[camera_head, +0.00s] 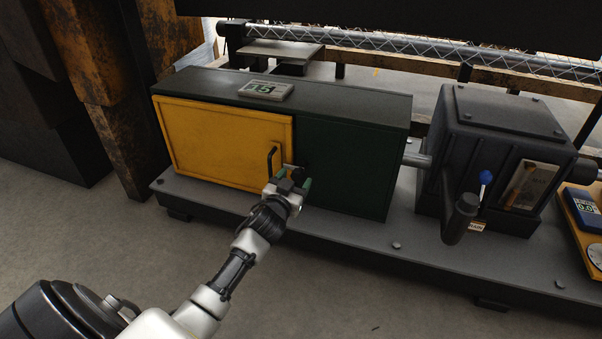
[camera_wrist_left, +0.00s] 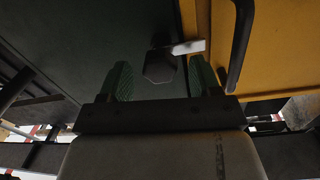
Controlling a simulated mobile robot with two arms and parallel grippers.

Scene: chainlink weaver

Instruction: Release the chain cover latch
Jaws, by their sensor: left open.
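The chain cover is a yellow door (camera_head: 220,140) on the left front of a dark green housing (camera_head: 350,165). A dark bar handle (camera_head: 271,160) stands near the door's right edge. The latch has a dark knob (camera_wrist_left: 159,66) with a pale metal tongue (camera_wrist_left: 188,47) that reaches onto the yellow door in the left wrist view. My left gripper (camera_head: 294,182) is in front of the latch, open. In the left wrist view its green fingertips (camera_wrist_left: 159,80) stand on either side of the knob; I cannot tell whether they touch it. My right gripper is not in view.
A small digital display (camera_head: 265,90) lies on the housing top. A dark gearbox (camera_head: 500,150) with a blue-knobbed lever (camera_head: 486,178) stands to the right. A rusty post (camera_head: 100,90) stands at the left. The floor (camera_head: 130,230) in front is clear.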

